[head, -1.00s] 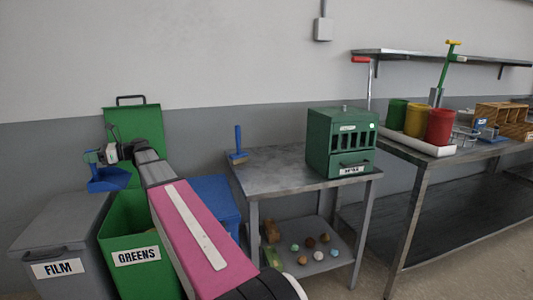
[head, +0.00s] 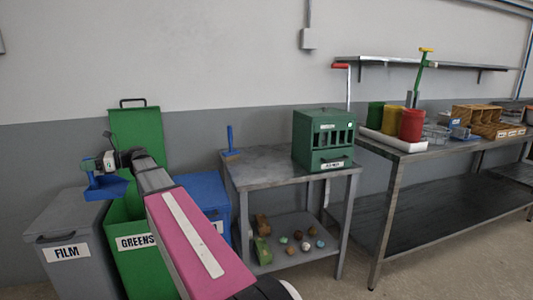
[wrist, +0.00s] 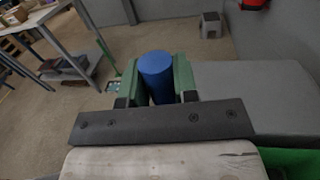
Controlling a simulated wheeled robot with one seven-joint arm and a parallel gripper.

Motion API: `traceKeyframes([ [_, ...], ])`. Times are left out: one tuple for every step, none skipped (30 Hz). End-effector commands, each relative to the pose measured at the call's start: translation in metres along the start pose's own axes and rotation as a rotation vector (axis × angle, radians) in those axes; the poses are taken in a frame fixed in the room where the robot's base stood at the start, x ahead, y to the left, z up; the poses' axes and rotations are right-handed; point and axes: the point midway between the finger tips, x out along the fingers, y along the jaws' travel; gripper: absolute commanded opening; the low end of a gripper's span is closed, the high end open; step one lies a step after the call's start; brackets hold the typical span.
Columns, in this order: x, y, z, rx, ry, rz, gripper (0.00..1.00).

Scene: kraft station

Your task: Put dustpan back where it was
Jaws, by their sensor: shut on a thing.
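The blue dustpan (head: 107,188) hangs from my gripper (head: 94,166) at the left of the head view, with its pan low and its handle up. In the wrist view my gripper (wrist: 157,98) is shut on the dustpan's round blue handle (wrist: 156,70), between the green fingers. The pan is hidden in the wrist view. In the head view the dustpan appears over the gap between the grey FILM bin and the green GREENS bin, clear of the table. A blue brush (head: 230,142) with an upright handle stands at the table's back left corner.
The grey FILM bin (head: 65,232) is closed. The green GREENS bin (head: 135,262) has its lid (head: 137,137) raised. A blue bin (head: 208,192) stands beside the metal table (head: 262,170), which bears a green cabinet (head: 322,140). The table's front left top is clear.

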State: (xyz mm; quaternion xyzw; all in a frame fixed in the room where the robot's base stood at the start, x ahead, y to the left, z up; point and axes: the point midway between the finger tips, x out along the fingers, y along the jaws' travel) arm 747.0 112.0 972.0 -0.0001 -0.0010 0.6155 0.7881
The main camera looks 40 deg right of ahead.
Motion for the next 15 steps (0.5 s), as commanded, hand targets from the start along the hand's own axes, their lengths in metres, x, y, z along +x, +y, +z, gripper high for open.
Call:
traceKeyframes([
  [-0.005, 0.007, -0.006, 0.001, 0.0, -0.01, 0.0],
  [-0.007, 0.009, -0.009, 0.001, 0.0, -0.015, 0.0],
  [-0.01, 0.011, -0.012, 0.001, 0.0, -0.022, 0.0],
  [-0.012, 0.013, -0.015, 0.001, 0.0, -0.027, 0.0],
  [-0.014, 0.015, -0.018, 0.001, 0.001, -0.033, 0.0],
  [-0.018, 0.019, -0.022, 0.002, 0.001, -0.043, 0.0],
  [-0.021, 0.021, -0.026, 0.002, 0.0, -0.049, 0.0],
  [-0.023, 0.024, -0.029, 0.002, 0.0, -0.056, 0.0],
  [-0.027, 0.027, -0.033, 0.001, 0.001, -0.064, 0.0],
  [-0.029, 0.029, -0.036, 0.001, 0.001, -0.071, 0.0],
  [-0.033, 0.033, -0.041, 0.002, 0.001, -0.078, 0.0],
  [-0.037, 0.037, -0.046, 0.003, 0.001, -0.089, 0.0],
  [-0.04, 0.04, -0.05, 0.003, 0.001, -0.097, 0.0],
  [-0.043, 0.043, -0.054, 0.002, 0.001, -0.105, 0.0],
  [-0.048, 0.047, -0.06, 0.002, 0.001, -0.117, 0.0],
])
